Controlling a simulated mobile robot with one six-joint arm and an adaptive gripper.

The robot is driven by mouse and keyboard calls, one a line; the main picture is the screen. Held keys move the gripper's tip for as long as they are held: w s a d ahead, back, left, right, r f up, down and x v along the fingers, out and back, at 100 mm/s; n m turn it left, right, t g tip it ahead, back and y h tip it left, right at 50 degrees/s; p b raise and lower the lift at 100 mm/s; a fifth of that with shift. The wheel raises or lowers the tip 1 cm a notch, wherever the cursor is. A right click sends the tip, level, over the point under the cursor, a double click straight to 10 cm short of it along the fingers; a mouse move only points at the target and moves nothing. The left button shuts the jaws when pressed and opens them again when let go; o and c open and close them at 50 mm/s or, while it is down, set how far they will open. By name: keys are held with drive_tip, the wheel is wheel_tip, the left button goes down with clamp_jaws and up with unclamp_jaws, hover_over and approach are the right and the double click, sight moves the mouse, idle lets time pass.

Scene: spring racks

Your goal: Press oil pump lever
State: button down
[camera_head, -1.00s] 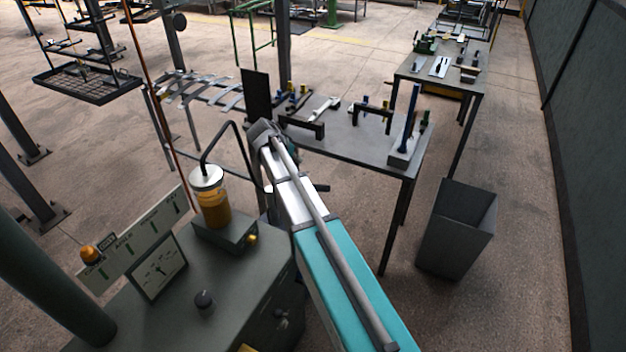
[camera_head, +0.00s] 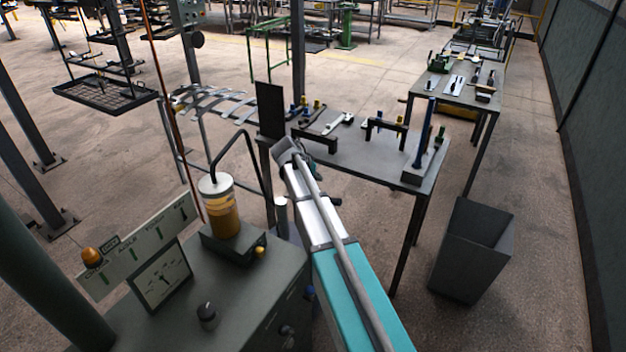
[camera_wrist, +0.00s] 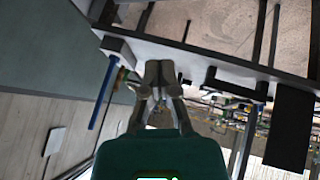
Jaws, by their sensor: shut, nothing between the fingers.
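The oil pump is a glass jar of amber oil (camera_head: 222,212) with a pale lid, set on a grey box on the dark green cabinet at lower left in the head view. Its lever (camera_head: 246,132) is a thin black bent rod. My arm reaches up just right of the pump, apart from the lever in the picture. My gripper (camera_wrist: 160,76) shows in the wrist view, shut and empty, towards a table edge. In the head view my arm mostly hides it. The wrist view does not clearly show the pump.
A gauge panel (camera_head: 160,275) and a knob (camera_head: 207,316) sit on the cabinet. A grey worktable (camera_head: 350,150) with clamps and tools stands beyond my arm. A dark bin (camera_head: 473,250) stands right. A wire basket rack (camera_head: 108,95) is at left. Floor between is clear.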

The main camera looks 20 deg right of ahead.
drive_tip(key=b+x, duration=0.3)
drive_tip(key=x, duration=0.1)
drive_tip(key=shift+d+f, duration=0.1)
drive_tip(key=shift+f, duration=0.2)
drive_tip(key=shift+s+d+f+b, duration=0.1)
drive_tip(key=shift+s+f+b, duration=0.25)
drive_tip(key=shift+f+b, duration=0.55)
drive_tip(key=shift+s+d+f+b, duration=0.1)
drive_tip(key=shift+s+f+b, duration=0.25)
drive_tip(key=shift+f+b, duration=0.45)
drive_tip(key=shift+a, duration=0.2)
